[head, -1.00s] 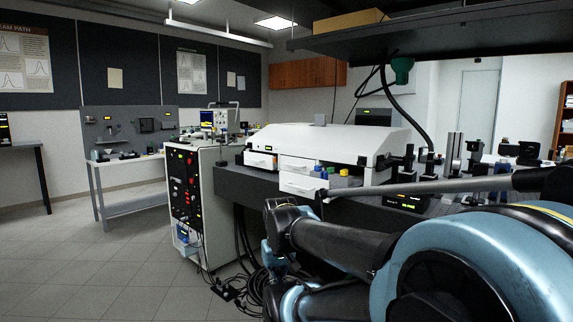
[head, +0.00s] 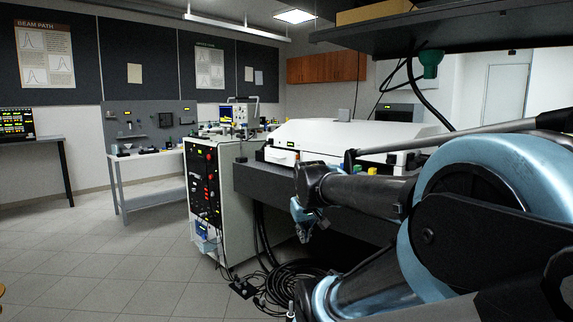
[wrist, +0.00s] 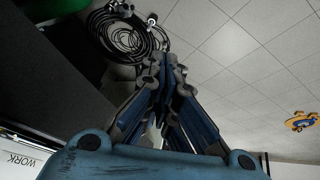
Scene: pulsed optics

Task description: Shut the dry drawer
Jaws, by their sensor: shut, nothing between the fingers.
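A long white housing (head: 335,131) stands on the dark optics table in the head view. A small white drawer front (head: 281,156) shows at its left end. My arm hides most of the housing's front, and I cannot tell which drawer is the dry one or how far it stands out. My gripper (wrist: 160,62) is shut and empty in the wrist view, with its fingers above the floor beside a dark bench edge. A white face marked "WORK" (wrist: 22,160) shows at lower left there, apart from the fingers.
Coiled black cables (head: 285,287) lie on the floor below the table and also show in the wrist view (wrist: 118,32). A white equipment rack (head: 222,195) stands left of the table. A dark shelf (head: 440,32) hangs overhead. Tiled floor at left is clear.

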